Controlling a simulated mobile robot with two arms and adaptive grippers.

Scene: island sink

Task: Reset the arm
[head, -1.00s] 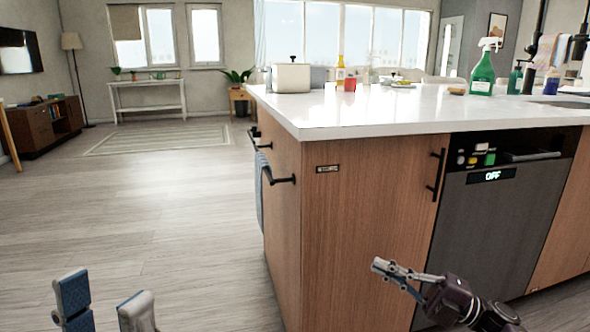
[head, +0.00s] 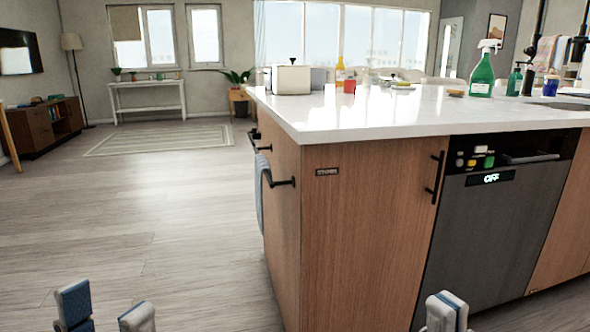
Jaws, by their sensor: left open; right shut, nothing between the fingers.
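My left gripper (head: 106,312) is at the bottom left of the head view, over the wood floor. Its two fingers stand apart with nothing between them. My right gripper (head: 446,312) is at the bottom, right of the middle, in front of the dishwasher. Its fingers are together and hold nothing. Both arms are below the picture edge, with only the finger ends in view.
The kitchen island (head: 365,215) with a white counter fills the right side. The dishwasher (head: 492,230) in it is closed and shows OFF. A green spray bottle (head: 482,76) and a white pot (head: 290,79) stand on top. The floor (head: 160,215) at left is clear.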

